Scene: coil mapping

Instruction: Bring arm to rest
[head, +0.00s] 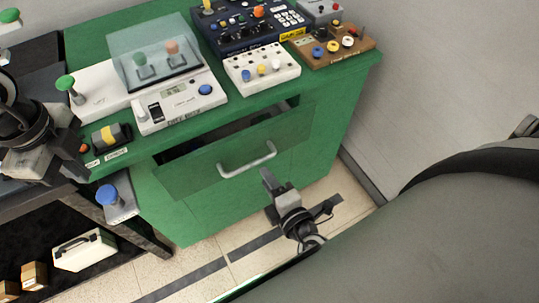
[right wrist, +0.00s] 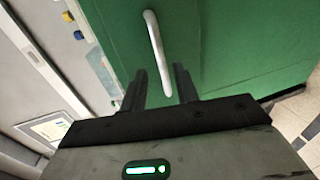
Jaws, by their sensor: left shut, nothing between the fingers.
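My right gripper (head: 268,178) is in front of the green cabinet's drawer, just below the silver handle (head: 247,160) in the head view. In the right wrist view its two dark fingers (right wrist: 160,82) stand apart with nothing between them. The handle (right wrist: 157,50) lies beyond the fingertips, apparently not held. The green drawer front (head: 200,172) stands out a little, with a dark gap along its top. My left gripper (head: 40,165) is at the left edge of the head view, partly cut off, beside the cabinet. It is shut and holds nothing.
The green cabinet top (head: 205,125) carries a white device with a clear cover (head: 160,55), a dark blue panel (head: 250,30), a white socket box (head: 262,68) and a brown terminal board (head: 335,47). A wall (head: 440,80) stands at right. Tiled floor (head: 200,270) shows below.

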